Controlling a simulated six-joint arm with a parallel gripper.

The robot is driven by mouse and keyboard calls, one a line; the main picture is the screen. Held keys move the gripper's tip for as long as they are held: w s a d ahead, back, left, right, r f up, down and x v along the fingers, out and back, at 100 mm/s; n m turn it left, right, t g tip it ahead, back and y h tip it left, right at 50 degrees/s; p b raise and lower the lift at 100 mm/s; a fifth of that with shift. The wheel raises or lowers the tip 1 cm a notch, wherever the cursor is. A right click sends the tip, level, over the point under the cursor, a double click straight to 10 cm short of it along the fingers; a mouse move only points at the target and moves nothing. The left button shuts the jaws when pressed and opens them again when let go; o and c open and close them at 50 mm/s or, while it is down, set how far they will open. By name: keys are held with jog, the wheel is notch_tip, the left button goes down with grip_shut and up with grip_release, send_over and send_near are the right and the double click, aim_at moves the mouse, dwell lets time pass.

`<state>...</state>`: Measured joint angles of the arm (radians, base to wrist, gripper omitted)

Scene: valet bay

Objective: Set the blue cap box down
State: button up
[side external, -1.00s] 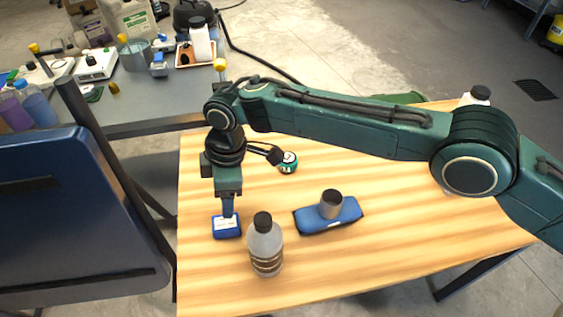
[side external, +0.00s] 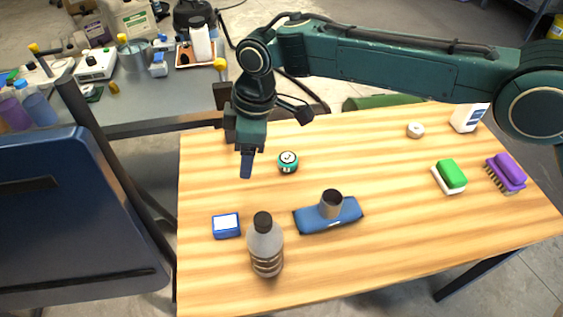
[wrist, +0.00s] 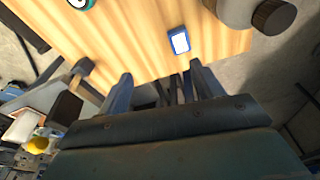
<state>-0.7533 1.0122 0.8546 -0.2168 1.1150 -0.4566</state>
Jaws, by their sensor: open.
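The blue cap box (side external: 226,226), with a white label on top, lies flat on the wooden table near its left edge. It also shows in the wrist view (wrist: 180,42), ahead of the fingers and apart from them. My gripper (side external: 246,165) is above the table, up and behind the box in the side view, and touches nothing. In the wrist view my gripper (wrist: 160,85) has its two fingers spread with nothing between them.
A clear bottle with a dark cap (side external: 265,246) stands close to the box's right. A blue pouch (side external: 310,219) with a grey cylinder (side external: 331,204) on it lies further right. A green round tin (side external: 288,162) is behind.

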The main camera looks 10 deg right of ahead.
jog(key=w+d+r+m+t, duration=0.1)
jog(key=d+r+m, duration=0.3)
jog(key=d+r, duration=0.95)
jog(key=s+d+r+m+t, duration=0.1)
jog(key=s+d+r+m, duration=0.1)
jog(key=d+r, duration=0.35)
jog(key=s+d+r+m+t, duration=0.1)
jog(key=s+d+r+m, duration=0.15)
jog(key=d, duration=0.65)
jog(key=s+d+r+m+t, duration=0.15)
jog(key=s+d+m, duration=0.25)
jog(key=s+d, duration=0.85)
jog(key=s+d+f+m+h, duration=0.1)
jog(key=s+d+f+m, duration=0.1)
jog(key=s, duration=0.4)
jog(key=s+d+f+m+h, duration=0.1)
jog(key=s+d+f, duration=0.2)
jog(key=s+d, duration=0.2)
jog(key=shift+s+f+m+t, duration=0.25)
jog(key=shift+s+m+t, duration=0.1)
jog(key=shift+s, duration=0.35)
